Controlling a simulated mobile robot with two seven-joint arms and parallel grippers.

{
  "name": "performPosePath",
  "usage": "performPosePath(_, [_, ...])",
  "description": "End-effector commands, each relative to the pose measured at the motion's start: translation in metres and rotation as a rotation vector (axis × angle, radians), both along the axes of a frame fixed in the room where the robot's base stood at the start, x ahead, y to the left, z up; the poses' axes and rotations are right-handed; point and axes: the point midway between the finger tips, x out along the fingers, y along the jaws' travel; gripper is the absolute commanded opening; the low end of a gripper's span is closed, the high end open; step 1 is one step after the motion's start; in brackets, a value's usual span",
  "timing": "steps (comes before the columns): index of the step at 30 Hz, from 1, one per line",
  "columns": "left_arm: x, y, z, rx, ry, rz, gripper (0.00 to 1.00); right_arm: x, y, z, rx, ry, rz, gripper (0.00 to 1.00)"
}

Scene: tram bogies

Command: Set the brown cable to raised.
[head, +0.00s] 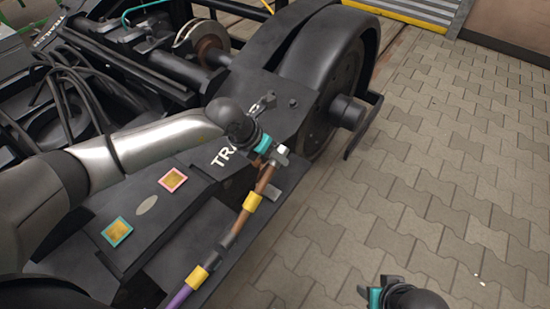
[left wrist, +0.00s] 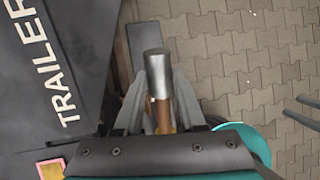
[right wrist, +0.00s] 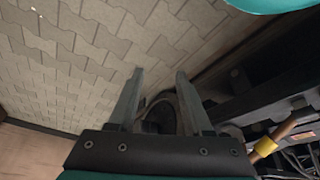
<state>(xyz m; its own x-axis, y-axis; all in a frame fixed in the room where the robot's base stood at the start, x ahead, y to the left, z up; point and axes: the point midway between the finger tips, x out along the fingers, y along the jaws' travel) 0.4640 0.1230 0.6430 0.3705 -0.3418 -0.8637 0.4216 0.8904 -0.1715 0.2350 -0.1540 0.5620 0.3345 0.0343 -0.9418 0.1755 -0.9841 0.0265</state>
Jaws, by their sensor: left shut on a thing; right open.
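The brown cable (head: 267,177) has a silver end piece (left wrist: 155,65) and yellow bands (head: 251,202). It slants down and left along the edge of the dark bogie frame, with a purple stretch lower down. My left gripper (head: 272,155) is shut on the cable just by its silver end. In the left wrist view the brown part (left wrist: 163,115) shows between the fingers. My right gripper (head: 370,290) is open and empty over the paving at the lower right. The right wrist view shows its fingers (right wrist: 158,80) apart, with the cable (right wrist: 284,128) off to the right.
The bogie frame (head: 75,245) with TRAILER lettering fills the left. A large black wheel (head: 345,80) stands behind my left gripper. Pink-framed (head: 172,179) and teal-framed (head: 116,231) plates sit on the frame. Paving (head: 440,190) at the right is clear.

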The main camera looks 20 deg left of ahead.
Motion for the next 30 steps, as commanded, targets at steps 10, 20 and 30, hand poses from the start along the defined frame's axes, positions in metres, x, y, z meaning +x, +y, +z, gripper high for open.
performPosePath(10, [-0.0028, 0.0009, 0.0052, -0.01, -0.027, -0.001, 0.0, -0.0022, -0.0002, -0.011, -0.002, 0.016, 0.001, 0.5])
performPosePath(20, [-0.0027, 0.0009, 0.005, -0.011, -0.028, -0.001, 0.4, -0.0024, -0.0001, -0.0114, -0.002, 0.016, 0.001, 0.5])
performPosePath(30, [-0.0024, 0.001, 0.0051, -0.011, -0.028, -0.001, 0.69, -0.0025, 0.0, -0.0113, -0.002, 0.016, 0.001, 0.5])
